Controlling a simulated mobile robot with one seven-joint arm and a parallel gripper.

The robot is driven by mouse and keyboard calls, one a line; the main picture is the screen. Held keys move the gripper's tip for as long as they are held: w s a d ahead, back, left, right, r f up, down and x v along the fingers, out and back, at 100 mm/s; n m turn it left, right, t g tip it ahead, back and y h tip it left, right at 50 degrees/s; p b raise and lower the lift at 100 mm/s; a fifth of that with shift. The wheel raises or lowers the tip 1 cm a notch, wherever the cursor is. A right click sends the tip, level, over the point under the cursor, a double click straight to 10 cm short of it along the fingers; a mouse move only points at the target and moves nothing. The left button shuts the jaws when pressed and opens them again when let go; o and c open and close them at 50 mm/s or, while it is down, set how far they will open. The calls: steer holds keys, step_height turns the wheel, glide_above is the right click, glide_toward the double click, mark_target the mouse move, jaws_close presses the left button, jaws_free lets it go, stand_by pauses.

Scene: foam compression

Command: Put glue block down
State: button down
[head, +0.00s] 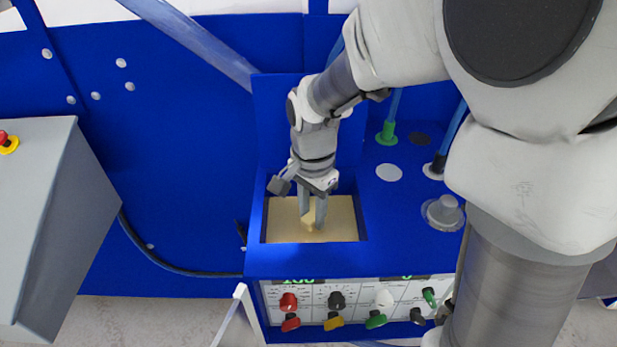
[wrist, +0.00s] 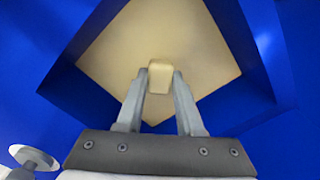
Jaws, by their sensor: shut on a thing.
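The glue block (wrist: 160,74) is a small pale yellow block between my fingertips. My gripper (wrist: 160,88) is shut on it. In the head view my gripper (head: 312,218) points down into a square recess in the blue machine, and the block (head: 310,226) shows at the fingertips. Below it lies a flat cream surface (head: 340,220) that fills the recess floor; it also shows in the wrist view (wrist: 190,30). I cannot tell whether the block touches this surface.
Blue walls (wrist: 265,50) of the recess surround the gripper. A panel (head: 360,299) with several coloured knobs is on the machine front. A grey knob (head: 443,209) and a green-based hose (head: 387,133) stand to the right. A grey console (head: 40,210) is at far left.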

steer(key=c, duration=0.5)
jaws_free()
steer(key=shift+c, duration=0.2)
steer(key=shift+r+p, duration=0.5)
steer(key=shift+r, duration=0.1)
step_height(320, 180, up, 11)
steer(key=s+d+r+n+t, duration=0.3)
steer(key=s+d+n+t, duration=0.2)
steer(key=s+d+n, duration=0.4)
steer(key=shift+s+d+t, duration=0.3)
steer(key=shift+s+d, duration=0.5)
steer(key=shift+s, duration=1.05)
